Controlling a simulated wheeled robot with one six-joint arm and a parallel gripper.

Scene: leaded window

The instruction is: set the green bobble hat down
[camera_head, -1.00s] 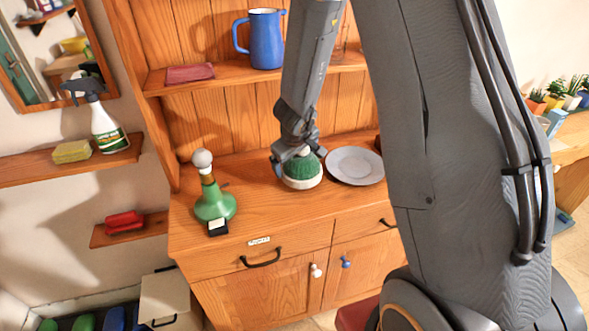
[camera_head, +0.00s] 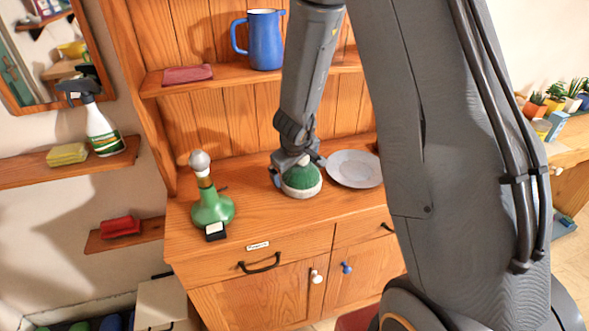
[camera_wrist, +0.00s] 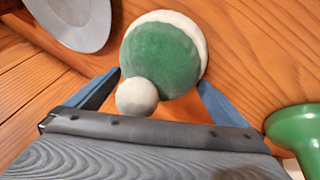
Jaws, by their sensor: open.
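The green bobble hat (camera_head: 302,178) has a white brim and a pale bobble, and it rests brim down on the wooden dresser top (camera_head: 262,217). In the wrist view the hat (camera_wrist: 160,60) lies just ahead of my gripper, its bobble (camera_wrist: 137,97) towards the palm. My gripper (camera_head: 297,166) is right over the hat's top. In the wrist view its blue fingers (camera_wrist: 160,90) are spread wide on either side of the bobble. Whether either fingertip touches the hat is unclear.
A grey plate (camera_head: 355,168) lies just right of the hat. A green bottle with a round stopper (camera_head: 211,206) and a small dark card stand (camera_head: 215,231) are to the left. A blue jug (camera_head: 264,40) stands on the shelf above. The dresser top before the hat is clear.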

